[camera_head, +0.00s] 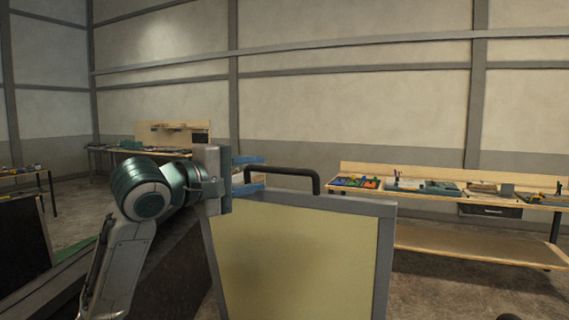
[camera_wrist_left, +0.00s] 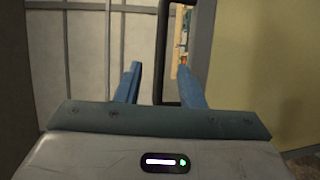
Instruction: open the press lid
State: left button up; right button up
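The press lid is a yellowish panel in a grey frame (camera_head: 386,262), standing raised in front of me in the head view; how far it tilts is hard to tell. A black bar handle (camera_head: 290,170) runs along its top edge. My left gripper (camera_head: 250,174) is at the left end of the handle, its two blue fingers apart. In the left wrist view the open fingers (camera_wrist_left: 165,84) have the dark handle (camera_wrist_left: 166,50) between them, with gaps showing. Whether either finger touches it cannot be told.
A wooden workbench (camera_head: 440,238) with trays and tools stands behind at the right. Another bench (camera_head: 150,150) stands far back left. A dark panel (camera_head: 22,240) is at the left edge. Open floor (camera_head: 470,290) shows right of the lid.

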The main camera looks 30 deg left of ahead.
aim_at(275, 170)
pick_arm(q)
jog(key=p+x, duration=0.2)
jog(key=x, duration=0.4)
jog(key=shift+w+p, duration=0.2)
jog(key=shift+p, duration=0.2)
jog(key=shift+w+d+p, duration=0.25)
jog(key=shift+w+p, duration=0.05)
jog(key=shift+w, duration=0.3)
jog(key=shift+w+d+f, duration=0.1)
jog(key=shift+w+f, duration=0.05)
jog(key=shift+w, duration=0.2)
jog(key=shift+c, duration=0.4)
jog(key=shift+s, duration=0.1)
grip_shut()
